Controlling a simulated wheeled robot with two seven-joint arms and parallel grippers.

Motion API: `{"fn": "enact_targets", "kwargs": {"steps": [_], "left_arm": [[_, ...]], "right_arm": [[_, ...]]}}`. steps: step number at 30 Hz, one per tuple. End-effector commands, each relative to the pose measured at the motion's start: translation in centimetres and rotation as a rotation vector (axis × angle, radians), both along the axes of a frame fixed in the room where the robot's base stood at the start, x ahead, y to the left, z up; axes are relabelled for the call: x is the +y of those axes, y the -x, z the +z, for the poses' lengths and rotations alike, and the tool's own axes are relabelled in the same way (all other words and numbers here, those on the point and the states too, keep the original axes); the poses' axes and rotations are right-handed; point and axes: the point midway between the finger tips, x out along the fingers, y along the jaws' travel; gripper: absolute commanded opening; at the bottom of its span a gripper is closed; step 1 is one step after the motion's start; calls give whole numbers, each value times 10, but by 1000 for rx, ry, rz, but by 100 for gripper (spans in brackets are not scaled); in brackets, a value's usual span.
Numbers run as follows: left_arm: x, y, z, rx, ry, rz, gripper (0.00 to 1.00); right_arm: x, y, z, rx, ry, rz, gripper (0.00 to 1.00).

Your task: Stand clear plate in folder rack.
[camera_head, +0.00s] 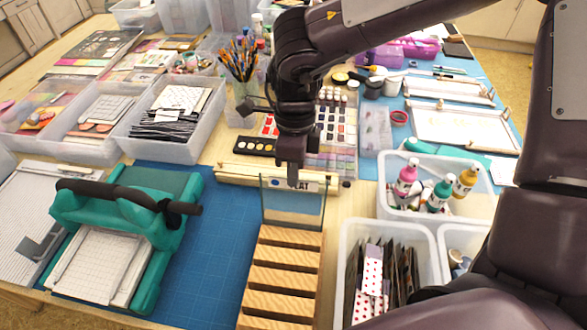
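The clear plate (279,212) is a see-through, nearly upright sheet with a greenish edge. It stands at the back end of the wooden folder rack (280,277), its lower edge at the rearmost slot. I cannot tell how deep it sits. My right gripper (292,179) points down from above. Its fingers overlap the plate's top edge and look closed on it. A white label reading "PLAT" (304,186) shows behind or through the plate, partly hidden by the fingers. My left gripper is not in view.
A teal die-cutting press (128,225) stands left on a blue cutting mat (218,215). Right of the rack are bins of cards (352,250) and of bottles (400,213). A wooden strip (235,177) lies behind the rack. Brushes stand in a cup (245,97) farther back.

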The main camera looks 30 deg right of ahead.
Motion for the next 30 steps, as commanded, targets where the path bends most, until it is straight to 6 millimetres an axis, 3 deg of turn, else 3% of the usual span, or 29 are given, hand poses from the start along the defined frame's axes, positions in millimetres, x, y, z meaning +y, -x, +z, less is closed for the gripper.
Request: {"fn": "enact_targets", "kwargs": {"steps": [8, 15, 30], "left_arm": [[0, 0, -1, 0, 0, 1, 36], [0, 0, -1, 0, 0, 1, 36], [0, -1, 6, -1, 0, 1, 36]], "right_arm": [[0, 0, 0, -1, -1, 0, 0], [0, 0, -1, 0, 0, 1, 29], [0, -1, 10, 0, 0, 1, 29]]}}
